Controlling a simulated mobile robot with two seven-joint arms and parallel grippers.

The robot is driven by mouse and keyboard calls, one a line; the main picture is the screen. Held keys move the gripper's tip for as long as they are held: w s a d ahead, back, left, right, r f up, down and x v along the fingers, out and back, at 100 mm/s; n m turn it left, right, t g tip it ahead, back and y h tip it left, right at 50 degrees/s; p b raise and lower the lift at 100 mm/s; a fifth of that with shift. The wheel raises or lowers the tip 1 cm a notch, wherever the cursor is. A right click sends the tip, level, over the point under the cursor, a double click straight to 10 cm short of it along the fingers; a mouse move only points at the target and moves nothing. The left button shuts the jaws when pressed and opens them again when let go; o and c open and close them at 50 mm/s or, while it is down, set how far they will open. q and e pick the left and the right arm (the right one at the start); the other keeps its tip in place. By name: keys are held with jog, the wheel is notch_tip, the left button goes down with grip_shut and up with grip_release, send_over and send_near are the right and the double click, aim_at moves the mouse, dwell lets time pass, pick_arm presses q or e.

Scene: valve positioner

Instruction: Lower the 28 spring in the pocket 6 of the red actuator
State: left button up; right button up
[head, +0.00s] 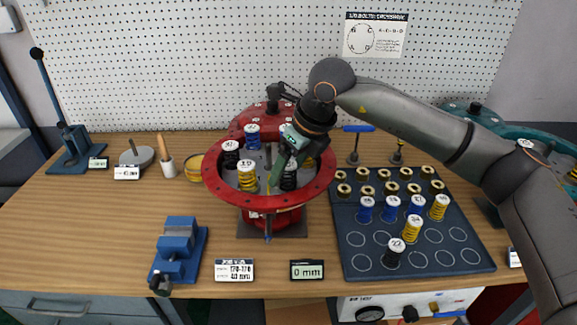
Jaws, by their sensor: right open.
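The red actuator (212,184) stands mid-table as an open round housing with a flanged rim. Inside it stand several springs with white numbered caps: a blue one (252,138) at the back, a black one (230,157) at the left, a yellow one (247,181) at the front left, and a black one (289,181) at the front right. I cannot read the caps well enough to pick out the 28 spring or pocket 6. My right gripper (276,180) is open and points down inside the ring, beside the front right black spring. It hides part of the interior. My left gripper is out of view.
A dark tray (352,240) at the right holds brass pieces and several blue, yellow and black springs. A blue vise (180,250) stands front left. A 0 mm display (307,270) sits at the front edge. A teal housing (490,117) stands back right.

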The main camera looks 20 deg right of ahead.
jog(key=v, duration=1.2)
jog(key=shift+r+b, duration=0.2)
jog(key=shift+b, duration=0.2)
jog(key=shift+s, duration=0.1)
